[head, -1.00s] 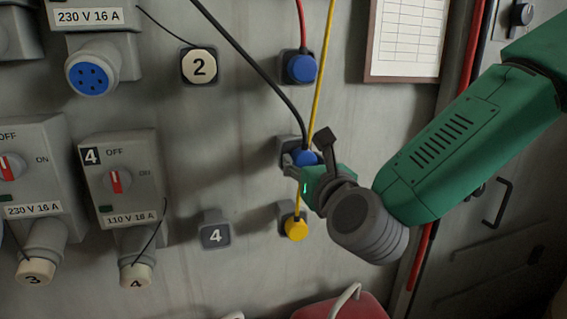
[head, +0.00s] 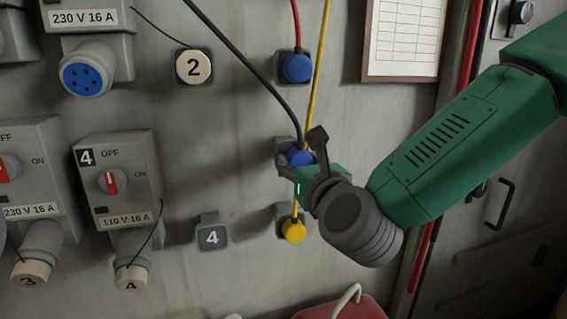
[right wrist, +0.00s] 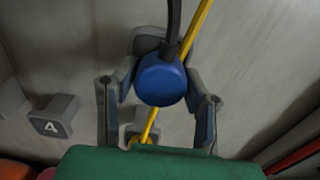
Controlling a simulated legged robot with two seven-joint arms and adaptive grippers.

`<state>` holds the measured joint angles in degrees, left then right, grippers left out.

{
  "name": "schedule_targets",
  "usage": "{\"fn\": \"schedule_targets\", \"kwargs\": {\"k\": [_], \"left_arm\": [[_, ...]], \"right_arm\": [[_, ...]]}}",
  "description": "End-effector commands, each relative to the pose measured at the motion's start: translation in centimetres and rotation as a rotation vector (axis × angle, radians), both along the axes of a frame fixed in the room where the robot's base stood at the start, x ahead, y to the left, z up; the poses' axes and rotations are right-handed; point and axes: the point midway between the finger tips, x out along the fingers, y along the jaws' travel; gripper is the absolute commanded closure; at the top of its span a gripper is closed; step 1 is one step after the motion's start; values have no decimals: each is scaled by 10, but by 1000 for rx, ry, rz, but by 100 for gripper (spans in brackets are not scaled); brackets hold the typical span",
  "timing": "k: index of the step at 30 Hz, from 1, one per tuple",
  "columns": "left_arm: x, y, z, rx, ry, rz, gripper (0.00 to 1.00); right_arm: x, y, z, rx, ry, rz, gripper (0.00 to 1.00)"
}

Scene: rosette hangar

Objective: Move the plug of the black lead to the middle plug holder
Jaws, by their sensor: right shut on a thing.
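The black lead (head: 243,67) runs down from the top of the head view to its blue plug (head: 300,157). The plug is at the middle plug holder (head: 282,150) of the column on the wall, partly hidden by my gripper. My right gripper (head: 298,172) is shut on this plug. In the right wrist view the blue plug (right wrist: 161,80) is between the two fingers, with the black lead (right wrist: 174,25) leaving its top and the grey holder (right wrist: 147,40) behind it. I cannot tell how deep the plug sits in the holder. My left gripper is not in view.
A blue plug with a red lead (head: 297,68) is in the holder above, and a yellow plug (head: 293,230) is in the holder below. The yellow lead (head: 318,60) passes close beside my gripper. Switched sockets (head: 115,180) fill the left; a framed sheet (head: 405,40) hangs upper right.

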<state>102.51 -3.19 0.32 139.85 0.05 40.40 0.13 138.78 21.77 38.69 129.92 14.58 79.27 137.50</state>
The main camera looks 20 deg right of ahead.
Motion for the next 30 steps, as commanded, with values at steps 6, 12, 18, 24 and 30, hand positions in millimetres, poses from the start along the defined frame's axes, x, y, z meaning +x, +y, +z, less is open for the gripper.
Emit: {"fn": "schedule_targets", "kwargs": {"k": [6, 12, 18, 24, 30], "left_arm": [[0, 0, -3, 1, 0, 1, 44], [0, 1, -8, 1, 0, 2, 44], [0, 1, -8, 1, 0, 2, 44], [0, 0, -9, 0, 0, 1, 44], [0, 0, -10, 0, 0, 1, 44]], "right_arm": [[0, 15, 1, -14, -1, 3, 100], [0, 10, 0, -8, -1, 3, 100], [1, -3, -1, 5, -1, 1, 100], [5, -2, -1, 4, -1, 2, 100], [10, 11, 1, -9, -1, 3, 100]]}}
